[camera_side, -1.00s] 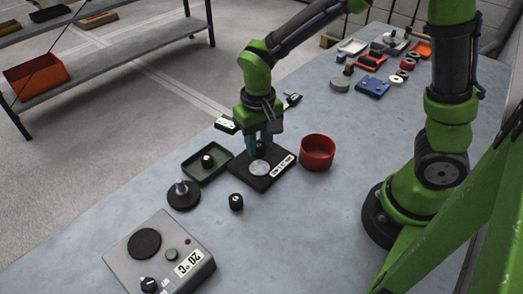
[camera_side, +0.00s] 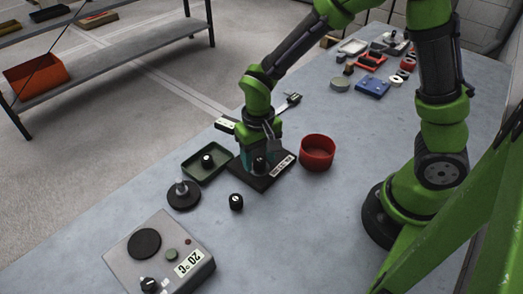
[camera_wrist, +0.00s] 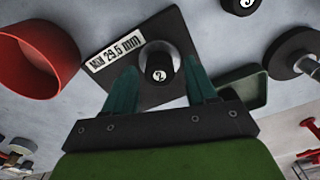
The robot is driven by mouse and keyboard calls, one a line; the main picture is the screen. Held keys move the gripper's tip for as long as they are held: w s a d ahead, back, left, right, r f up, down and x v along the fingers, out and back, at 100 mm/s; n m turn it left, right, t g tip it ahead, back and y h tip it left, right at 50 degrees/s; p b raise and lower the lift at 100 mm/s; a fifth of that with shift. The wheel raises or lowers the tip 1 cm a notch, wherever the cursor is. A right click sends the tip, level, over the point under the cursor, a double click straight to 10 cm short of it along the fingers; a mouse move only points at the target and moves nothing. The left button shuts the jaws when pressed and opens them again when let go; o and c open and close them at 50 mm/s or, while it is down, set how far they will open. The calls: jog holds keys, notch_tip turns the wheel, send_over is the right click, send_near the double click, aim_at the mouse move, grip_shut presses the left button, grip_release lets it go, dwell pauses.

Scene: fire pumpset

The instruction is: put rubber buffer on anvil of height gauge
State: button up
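The height gauge (camera_wrist: 119,40) is a dark plate with a white label reading "Min 29.5 mm"; it also shows in the side view (camera_side: 266,181). A black rubber buffer (camera_wrist: 160,65) marked "2" stands on the gauge's round pale anvil (camera_wrist: 147,45), whose rim shows around it. The buffer's underside contact is hidden.
A red bowl (camera_side: 317,151) stands right of the gauge. A green tray (camera_side: 203,168) holding another black buffer (camera_side: 208,161) is left. A third buffer (camera_side: 236,202) and a dark round stand (camera_side: 183,196) are nearer. A grey heater box (camera_side: 160,255) is at the front.

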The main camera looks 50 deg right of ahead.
aim_at(259, 158)
notch_tip(259, 158, up, 12)
jog(key=s+d+r+t+y, duration=0.2)
jog(key=s+d+r+t, duration=0.4)
jog(key=s+r+t, duration=0.1)
jog(key=s+r, duration=0.1)
jog(key=s, duration=0.1)
jog(key=shift+s+d+r, duration=0.3)
jog(key=shift+s+r, duration=0.05)
jog(key=shift+s, duration=0.05)
